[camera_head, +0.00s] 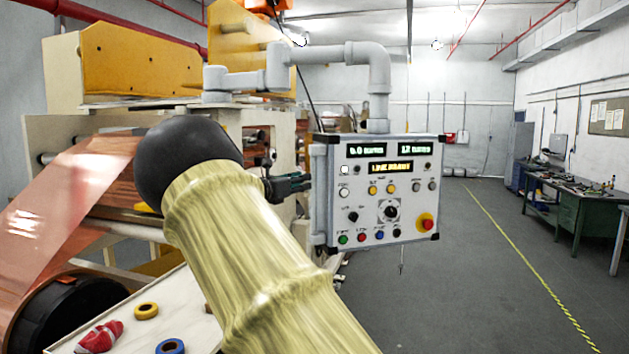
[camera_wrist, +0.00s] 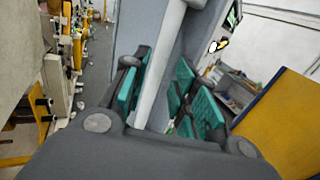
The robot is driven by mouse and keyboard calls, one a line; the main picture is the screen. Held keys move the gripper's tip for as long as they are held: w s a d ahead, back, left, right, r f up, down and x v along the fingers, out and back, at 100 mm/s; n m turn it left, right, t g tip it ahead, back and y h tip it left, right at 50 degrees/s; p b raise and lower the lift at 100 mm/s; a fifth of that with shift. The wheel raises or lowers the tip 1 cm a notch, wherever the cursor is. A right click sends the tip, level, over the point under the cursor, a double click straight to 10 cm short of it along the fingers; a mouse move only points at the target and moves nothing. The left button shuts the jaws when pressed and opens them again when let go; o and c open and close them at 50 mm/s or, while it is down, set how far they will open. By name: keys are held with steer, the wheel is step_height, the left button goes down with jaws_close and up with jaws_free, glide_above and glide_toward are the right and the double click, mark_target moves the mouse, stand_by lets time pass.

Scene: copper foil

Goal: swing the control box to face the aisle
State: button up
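The control box (camera_head: 361,215) is a light grey panel with two green readouts, an amber readout, several buttons and a red knob on yellow. It hangs from a grey pipe arm, and its front faces my head camera, turned slightly. A pale vertical bar handle runs along its left edge; it crosses the wrist view (camera_wrist: 164,65). My gripper (camera_head: 308,182) is at that left edge. In the wrist view its teal-padded fingers (camera_wrist: 160,88) stand on either side of the bar. They look spread, with a narrow gap on the right; contact is unclear.
A machine with copper foil (camera_head: 62,195) stands left. A pale table (camera_head: 190,300) with tape rolls is at the lower left. The aisle floor (camera_head: 480,290), marked by a yellow line, is clear at right. A green workbench (camera_head: 582,221) stands beyond it.

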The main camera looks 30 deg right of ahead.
steer(key=x, duration=0.7)
jaws_close()
